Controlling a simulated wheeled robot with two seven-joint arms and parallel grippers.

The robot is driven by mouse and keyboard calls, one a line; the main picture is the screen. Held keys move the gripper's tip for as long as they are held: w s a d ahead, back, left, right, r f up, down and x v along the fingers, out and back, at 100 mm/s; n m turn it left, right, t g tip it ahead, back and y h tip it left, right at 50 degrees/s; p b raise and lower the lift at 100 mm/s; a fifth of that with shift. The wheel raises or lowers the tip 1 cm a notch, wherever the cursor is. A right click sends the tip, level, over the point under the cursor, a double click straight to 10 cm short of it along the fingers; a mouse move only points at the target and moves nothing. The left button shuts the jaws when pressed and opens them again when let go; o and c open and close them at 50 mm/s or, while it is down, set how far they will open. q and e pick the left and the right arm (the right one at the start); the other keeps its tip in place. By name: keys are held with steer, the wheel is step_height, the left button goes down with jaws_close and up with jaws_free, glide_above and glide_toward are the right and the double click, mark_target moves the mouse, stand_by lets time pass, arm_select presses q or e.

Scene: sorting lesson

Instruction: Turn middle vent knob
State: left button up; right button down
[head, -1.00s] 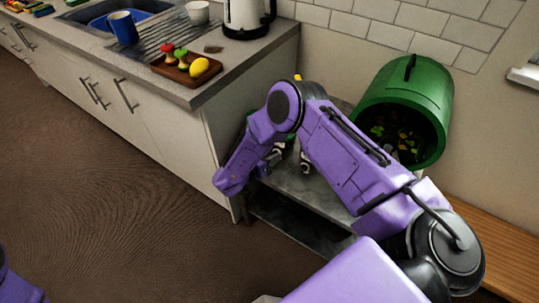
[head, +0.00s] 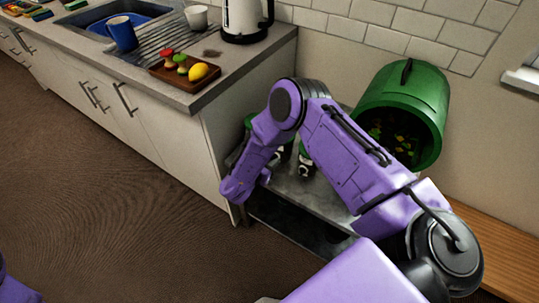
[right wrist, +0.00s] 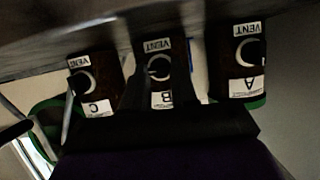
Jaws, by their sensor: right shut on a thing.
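In the right wrist view, three dark containers hang upside down in the picture, each with a "VENT" label and a pale ring-like knob. The middle one, labelled B (right wrist: 161,99), has the middle vent knob (right wrist: 158,67). My right gripper (right wrist: 160,78) is at this knob and shut on it; its dark fingers partly hide container B. Container C (right wrist: 97,107) is on the left and container A (right wrist: 243,86) on the right. In the head view, my right arm hides most of the containers; one container (head: 306,160) shows beside it. My left gripper is out of view.
A grey metal stand (head: 316,197) holds the containers. A green drum (head: 412,85) with scraps inside stands behind my right arm. The kitchen counter (head: 225,70) is close on the left, with a food tray (head: 174,79). The floor (head: 100,200) in front is clear.

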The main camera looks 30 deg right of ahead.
steer(key=c, duration=0.9)
jaws_free()
steer(key=b+v, duration=0.1)
steer(key=v, duration=0.9)
steer(key=shift+s+a+r, duration=0.1)
steer(key=shift+a, duration=0.2)
